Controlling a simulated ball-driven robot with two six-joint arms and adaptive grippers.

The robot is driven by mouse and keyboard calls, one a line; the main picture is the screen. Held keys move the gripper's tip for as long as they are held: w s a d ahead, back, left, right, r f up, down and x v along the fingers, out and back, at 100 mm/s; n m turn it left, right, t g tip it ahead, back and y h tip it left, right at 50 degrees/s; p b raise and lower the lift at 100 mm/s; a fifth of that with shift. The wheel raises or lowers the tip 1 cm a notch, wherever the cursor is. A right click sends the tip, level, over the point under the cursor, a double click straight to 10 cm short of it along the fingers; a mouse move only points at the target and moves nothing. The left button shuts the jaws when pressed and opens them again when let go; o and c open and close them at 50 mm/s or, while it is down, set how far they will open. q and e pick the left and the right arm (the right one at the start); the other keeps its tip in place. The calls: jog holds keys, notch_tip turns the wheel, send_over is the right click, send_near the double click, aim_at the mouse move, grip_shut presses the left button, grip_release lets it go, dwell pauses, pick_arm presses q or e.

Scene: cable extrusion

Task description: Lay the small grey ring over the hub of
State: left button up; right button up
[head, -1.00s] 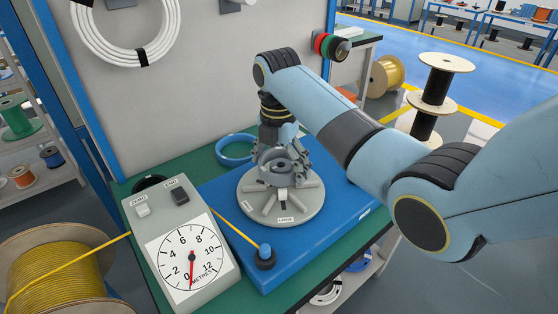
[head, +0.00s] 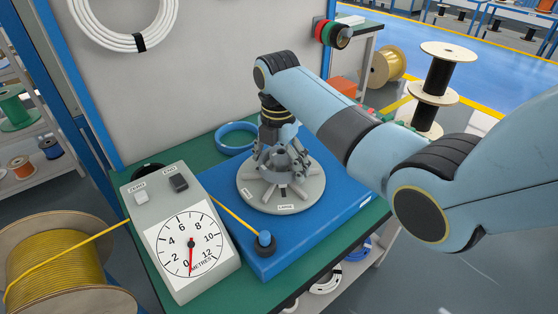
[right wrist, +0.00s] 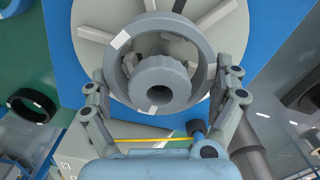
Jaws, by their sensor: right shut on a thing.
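A round grey turntable plate (head: 308,193) with pale spokes sits on the blue base (head: 320,222). It also shows in the right wrist view (right wrist: 88,18). My right gripper (head: 282,166) points down over the plate's middle. In the right wrist view its fingers (right wrist: 165,98) are shut on a small grey ring (right wrist: 112,72), one on each side. The ribbed grey hub (right wrist: 162,85) shows inside the ring's opening, with the ring looking level around it. I cannot tell how far down the hub the ring sits. My left gripper is not in view.
A grey meter box (head: 185,235) with dial and two buttons stands left of the plate. A blue ring (head: 237,138) lies behind; a black ring (right wrist: 33,105) lies on the green bench.

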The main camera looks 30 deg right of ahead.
jog(key=shift+f, duration=0.5)
dwell(0.6)
jog(key=o, duration=0.8)
jog(key=shift+o, duration=0.2)
notch_tip(320, 180, up, 8)
jog(key=p, duration=0.9)
jog(key=shift+r, duration=0.1)
